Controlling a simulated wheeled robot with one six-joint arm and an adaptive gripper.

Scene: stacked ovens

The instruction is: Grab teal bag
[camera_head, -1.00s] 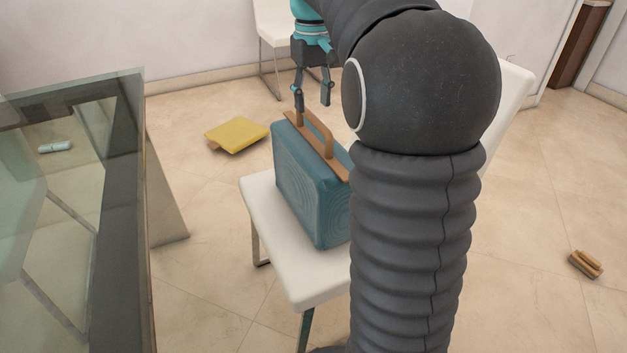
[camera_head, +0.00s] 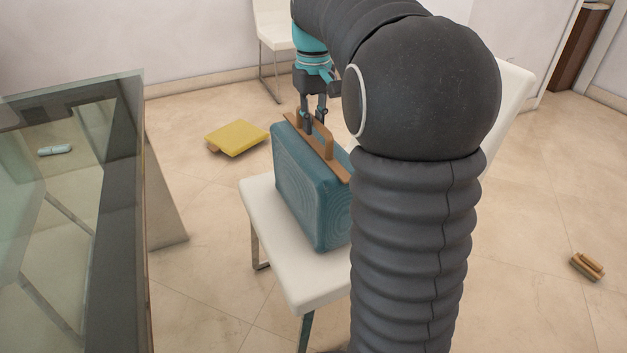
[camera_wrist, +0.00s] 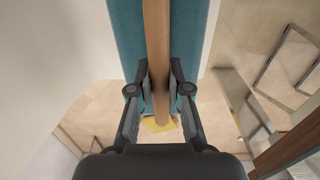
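The teal bag (camera_head: 313,195) is a boxy case with a swirled side and a brown strip and handle on top. It stands upright on the white chair seat (camera_head: 275,240); my arm hides its right part. In the wrist view, the bag's top (camera_wrist: 128,35) lies on both sides of the brown strip and handle. My gripper (camera_head: 314,122) is at the handle from above, with one finger on each side. In the wrist view, my gripper's fingertips (camera_wrist: 158,72) are drawn in close on the handle and appear to press it.
A glass-topped table (camera_head: 70,110) stands at the left, close to the chair. A yellow item (camera_head: 236,137) lies on the floor behind the bag. A small brown object (camera_head: 587,266) lies on the floor at right. Another white chair (camera_head: 275,30) stands at the back wall.

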